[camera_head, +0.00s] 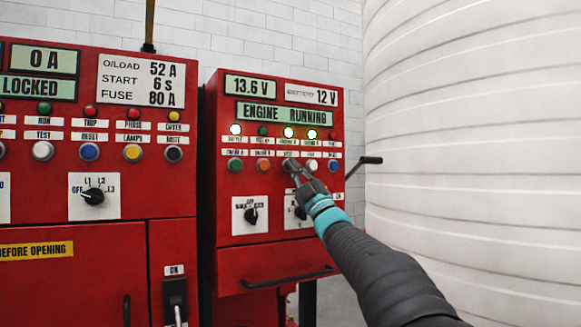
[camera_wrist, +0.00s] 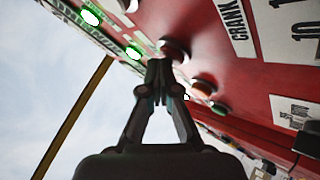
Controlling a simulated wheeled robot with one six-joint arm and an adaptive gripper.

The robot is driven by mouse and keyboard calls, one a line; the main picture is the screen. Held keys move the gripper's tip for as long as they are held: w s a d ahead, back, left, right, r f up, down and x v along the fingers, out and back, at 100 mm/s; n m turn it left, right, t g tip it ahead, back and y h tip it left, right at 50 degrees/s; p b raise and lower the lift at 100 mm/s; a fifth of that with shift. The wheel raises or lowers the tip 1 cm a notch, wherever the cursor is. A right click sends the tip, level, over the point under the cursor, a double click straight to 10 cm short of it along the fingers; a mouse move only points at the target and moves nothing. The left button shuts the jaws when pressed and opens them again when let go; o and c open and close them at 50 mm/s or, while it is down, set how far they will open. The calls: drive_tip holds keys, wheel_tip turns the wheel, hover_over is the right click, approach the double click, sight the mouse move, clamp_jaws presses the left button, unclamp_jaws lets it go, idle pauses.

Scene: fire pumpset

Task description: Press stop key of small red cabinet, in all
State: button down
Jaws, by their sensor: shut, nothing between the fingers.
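The small red cabinet (camera_head: 225,190) stands in the middle of the head view, with a row of buttons under small labels. From the left, a green button (camera_head: 235,164) and an orange button (camera_head: 263,165) show, then my gripper, then a white button (camera_head: 312,166) and a blue button (camera_head: 333,165). My gripper (camera_head: 291,167) is shut and empty, its tips at the middle button, which they mostly hide. Its small label looks like STOP but is hard to read. In the wrist view the shut tips (camera_wrist: 159,66) are close to a button (camera_wrist: 174,50); I cannot tell whether they touch.
The display reads ENGINE RUNNING (camera_head: 270,114), and several green lamps (camera_head: 288,132) are lit. Rotary switches (camera_head: 251,215) sit below the buttons. A black crank handle (camera_head: 365,162) sticks out on the right. A larger red cabinet (camera_head: 120,250) stands left, a white tank (camera_head: 470,120) right.

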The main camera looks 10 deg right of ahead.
drive_tip(key=shift+s+f, duration=0.1)
drive_tip(key=shift+s+d+b, duration=0.25)
drive_tip(key=shift+s+b, duration=0.45)
drive_tip(key=shift+b, duration=0.05)
drive_tip(key=s+b, duration=0.1)
drive_tip(key=s+d+b, duration=0.1)
drive_tip(key=s, duration=0.1)
drive_tip(key=s+b, duration=0.1)
drive_tip(key=shift+s+d+b, duration=0.25)
drive_tip(key=shift+s+b, duration=0.05)
drive_tip(key=shift+s, duration=0.1)
idle(0.6)
